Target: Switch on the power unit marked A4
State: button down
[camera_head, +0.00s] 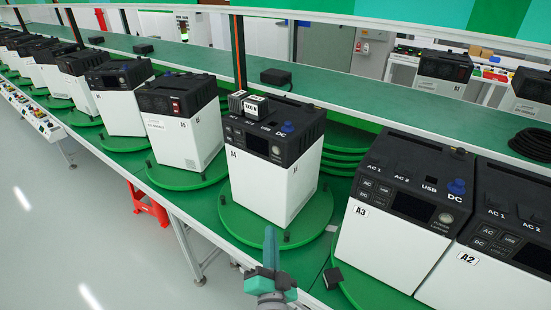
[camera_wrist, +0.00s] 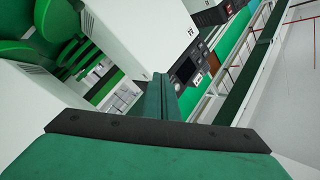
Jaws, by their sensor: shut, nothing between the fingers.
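The power unit marked A4 (camera_head: 265,188) stands upright on a green turntable plate, with a white body and a black top. Its label is small but seems to read A4. Its front panel has a dark screen, and a blue plug and small white blocks sit on top. I cannot tell which control is its power switch or whether it is on. My gripper (camera_head: 270,238) is shut and empty, in front of and below the unit's panel, apart from it as far as I can tell. In the wrist view, the shut fingers (camera_wrist: 161,84) overlap a unit's dark panel (camera_wrist: 186,70).
Unit A3 (camera_head: 385,240) and unit A2 (camera_head: 480,275) stand close on the right. Another unit (camera_head: 180,130) stands on the left, with several more beyond. A green shelf (camera_head: 330,88) runs behind. A red stool (camera_head: 147,205) is under the bench.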

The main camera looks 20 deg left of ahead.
jog(key=w+a+r+y, duration=0.1)
jog(key=w+a+r, duration=0.2)
jog(key=r, duration=0.3)
jog(key=w+a+r+y, duration=0.2)
jog(key=w+a+r, duration=0.1)
jog(key=r, duration=0.4)
jog(key=shift+a+r+m, duration=0.2)
jog(key=shift+a+m, duration=0.2)
jog(key=shift+a, duration=0.25)
jog(key=shift+w, duration=0.15)
send_near(276, 150)
jog(key=w+a+r, duration=0.1)
jog(key=w+a, duration=0.3)
jog(key=shift+a, duration=0.3)
jog(key=shift+w+d+r, duration=0.1)
jog(key=shift+w, duration=0.2)
dwell(0.6)
jog(key=shift+w, duration=0.2)
